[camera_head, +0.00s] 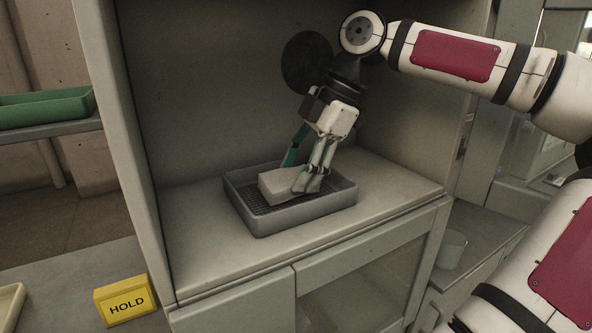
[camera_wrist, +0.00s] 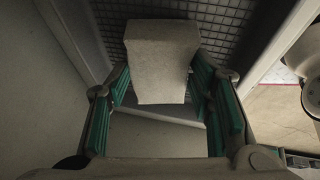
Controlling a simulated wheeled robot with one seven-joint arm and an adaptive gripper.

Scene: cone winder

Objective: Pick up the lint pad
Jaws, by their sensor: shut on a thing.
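The lint pad (camera_head: 281,187) is a pale grey-white block at the grey tray inside the cabinet. My gripper (camera_head: 300,178) reaches down over the tray and is shut on the pad. In the wrist view the pad (camera_wrist: 161,60) sits between the two green-lined fingers of my gripper (camera_wrist: 160,95), with the tray's dark mesh floor behind it. The grey tray (camera_head: 300,222) stands on the cabinet shelf. I cannot tell whether the pad still touches the tray floor. One finger hides part of the pad's right side in the head view.
The cabinet's side walls and back surround the tray, and its shelf (camera_head: 205,255) is bare around it. A yellow HOLD block (camera_head: 125,301) stands on the lower left surface. A green tray (camera_head: 45,108) is at far left. A pale cup (camera_head: 451,249) stands at right.

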